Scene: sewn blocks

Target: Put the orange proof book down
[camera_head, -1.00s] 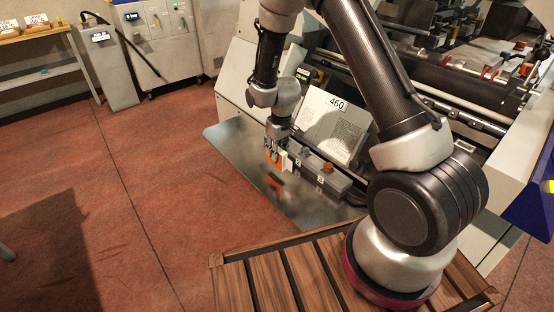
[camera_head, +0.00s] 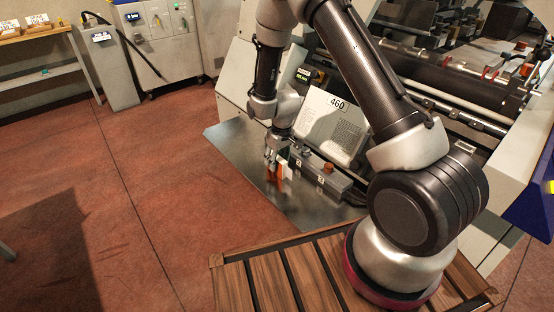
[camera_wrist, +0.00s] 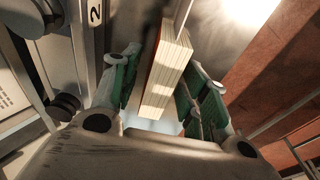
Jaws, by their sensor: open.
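The orange proof book (camera_head: 279,174) stands upright on the grey metal shelf (camera_head: 240,150) in front of the machine. In the wrist view its white page block (camera_wrist: 170,72) is turned towards me, with a thin orange cover edge at its left. My gripper (camera_head: 271,164) is open around the upper part of the book. Its green-padded fingers lie on either side; a gap shows between the left finger and the book, while the right finger is close to it. Whether the right finger touches cannot be told. The book's lower edge is partly hard to see.
A grey numbered block row (camera_head: 325,175) with an orange knob stands just right of the book. A white panel marked 460 (camera_head: 333,122) leans behind it. The shelf's left part is bare. The wooden slatted platform (camera_head: 270,285) is in front.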

